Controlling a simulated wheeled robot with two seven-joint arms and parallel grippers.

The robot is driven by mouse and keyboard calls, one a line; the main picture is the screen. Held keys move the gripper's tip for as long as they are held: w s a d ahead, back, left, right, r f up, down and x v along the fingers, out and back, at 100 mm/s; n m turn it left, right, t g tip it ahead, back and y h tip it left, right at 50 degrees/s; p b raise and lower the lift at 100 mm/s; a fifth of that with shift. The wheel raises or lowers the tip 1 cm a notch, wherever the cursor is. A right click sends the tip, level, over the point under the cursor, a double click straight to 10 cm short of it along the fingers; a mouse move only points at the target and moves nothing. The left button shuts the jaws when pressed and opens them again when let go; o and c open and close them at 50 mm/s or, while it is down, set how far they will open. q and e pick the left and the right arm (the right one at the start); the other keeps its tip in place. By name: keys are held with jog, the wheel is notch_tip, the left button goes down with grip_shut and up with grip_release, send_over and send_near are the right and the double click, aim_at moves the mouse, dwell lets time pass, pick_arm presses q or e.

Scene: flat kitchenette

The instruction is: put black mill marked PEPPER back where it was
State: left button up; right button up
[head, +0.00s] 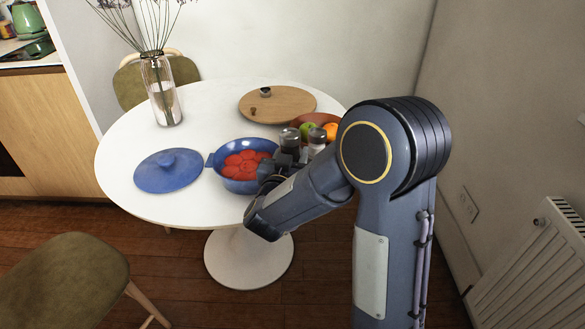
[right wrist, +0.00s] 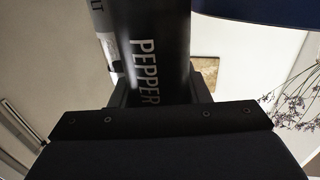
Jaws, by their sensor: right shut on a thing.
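The black mill marked PEPPER (right wrist: 158,45) stands between the fingers of my right gripper (right wrist: 160,92) in the right wrist view. My right gripper is shut on it. In the head view the mill's dark body and its top (head: 290,138) show just above my right gripper (head: 278,165), beside the blue pot. Whether its base touches the table cannot be told. A second, lighter mill (head: 317,137) is close on its right; part of it, with the letters "LT", shows in the right wrist view (right wrist: 104,18). My left gripper is not in view.
The blue pot (head: 236,182) with red food is directly left of my gripper. A blue lid (head: 168,170) lies farther left. A bowl of fruit (head: 321,120) is behind the mills, a round wooden board (head: 290,104) at the back, and a glass vase (head: 161,95) at back left.

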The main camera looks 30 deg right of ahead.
jog(key=shift+w+d+f, duration=0.15)
jog(key=shift+f, duration=0.2)
jog(key=shift+w+d+f+b, duration=0.15)
jog(key=shift+f+b, duration=0.5)
jog(key=shift+f, duration=0.95)
jog(key=shift+f, duration=0.2)
jog(key=o, duration=1.1)
jog(key=shift+o, duration=0.2)
jog(key=shift+r, duration=0.1)
